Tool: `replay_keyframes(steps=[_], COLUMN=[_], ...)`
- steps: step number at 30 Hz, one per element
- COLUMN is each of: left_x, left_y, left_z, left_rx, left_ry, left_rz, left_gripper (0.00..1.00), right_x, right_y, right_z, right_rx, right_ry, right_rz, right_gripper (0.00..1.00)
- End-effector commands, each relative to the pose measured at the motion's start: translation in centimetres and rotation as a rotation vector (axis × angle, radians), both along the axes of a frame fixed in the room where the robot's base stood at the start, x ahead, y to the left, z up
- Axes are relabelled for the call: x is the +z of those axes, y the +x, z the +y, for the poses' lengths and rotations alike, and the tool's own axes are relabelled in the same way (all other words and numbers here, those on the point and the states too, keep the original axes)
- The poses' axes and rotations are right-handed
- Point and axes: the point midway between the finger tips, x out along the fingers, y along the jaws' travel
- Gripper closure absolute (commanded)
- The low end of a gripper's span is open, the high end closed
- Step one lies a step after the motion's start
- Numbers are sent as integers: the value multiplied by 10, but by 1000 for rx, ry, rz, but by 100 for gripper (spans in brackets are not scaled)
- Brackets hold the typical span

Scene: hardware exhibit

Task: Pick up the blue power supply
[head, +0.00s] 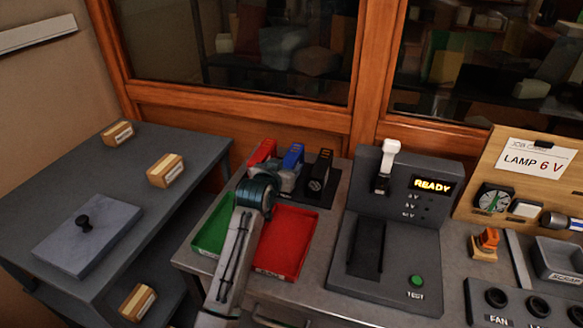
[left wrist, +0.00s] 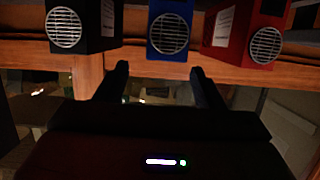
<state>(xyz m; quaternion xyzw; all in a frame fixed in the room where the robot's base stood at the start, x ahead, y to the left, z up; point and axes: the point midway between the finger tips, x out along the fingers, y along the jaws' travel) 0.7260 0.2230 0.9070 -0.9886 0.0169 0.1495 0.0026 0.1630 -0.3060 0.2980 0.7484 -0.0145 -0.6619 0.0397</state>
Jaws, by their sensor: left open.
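The blue power supply (head: 293,156) stands on a dark base between the red power supply (head: 262,152) and the black power supply (head: 319,172). My left gripper (head: 287,178) is in front of it in the head view and hides its lower part. In the left wrist view, the blue power supply (left wrist: 170,34) shows its round vent grille just past the open fingertips of my left gripper (left wrist: 159,70). It lies roughly in line with the gap, slightly right of its middle. The jaws are empty. My right gripper is not in view.
A green tray (head: 211,232) and a red tray (head: 290,240) lie under and beside my left arm. A test unit (head: 441,250) reading READY stands to the right. A card reads LAMP 6 V. A dark table (head: 60,190) with small boxes stands left.

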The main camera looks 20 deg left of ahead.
Motion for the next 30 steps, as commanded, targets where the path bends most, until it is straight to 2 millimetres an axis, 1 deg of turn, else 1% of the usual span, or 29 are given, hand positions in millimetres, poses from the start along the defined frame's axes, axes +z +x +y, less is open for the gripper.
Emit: replay_keyframes(steps=[1, 7, 12, 16, 20, 26, 29, 30], left_x=[-1, -4, -9, -15, -17, -17, -17, -17], left_y=[5, 17, 40, 53, 59, 59, 59, 59], left_z=[0, 1, 4, 3, 3, 2, 2, 3], left_rx=[0, 0, 1, 0, 0, 0, 0, 0], left_ry=[0, 0, 1, 0, 0, 0, 0, 0], left_rz=[1, 1, 2, 1, 0, 0, 0, 0], left_gripper=[38, 38, 38, 38, 38, 38, 56, 64], right_x=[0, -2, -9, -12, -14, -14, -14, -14], right_y=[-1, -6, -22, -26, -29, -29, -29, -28], right_z=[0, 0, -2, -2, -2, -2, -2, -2], right_rx=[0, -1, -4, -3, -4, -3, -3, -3], right_ry=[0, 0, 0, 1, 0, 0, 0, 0], right_rz=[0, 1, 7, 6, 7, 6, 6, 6], right_gripper=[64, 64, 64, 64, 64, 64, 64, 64])
